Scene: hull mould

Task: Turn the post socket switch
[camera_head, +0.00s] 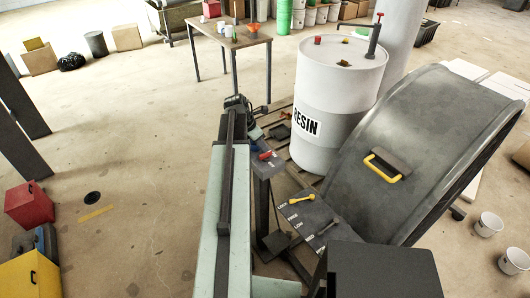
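A dark post with a grey top plate (268,168) stands just right of my arm in the head view. A small red handle (265,155) lies on this plate, and small white lettering sits near it. I take it for the post socket switch, but it is too small to read its setting. The end of my arm, with my gripper (257,138), is dark and small, just behind and above the red handle. My arm partly hides this area. I cannot tell whether the fingers touch the handle, or whether they are open or shut.
A dark panel (312,222) with a yellow lever (302,198) and a dark lever stands to the right. Behind are a white RESIN drum (335,85) and a large grey mould (420,150) with a yellow handle. The floor on the left is mostly clear.

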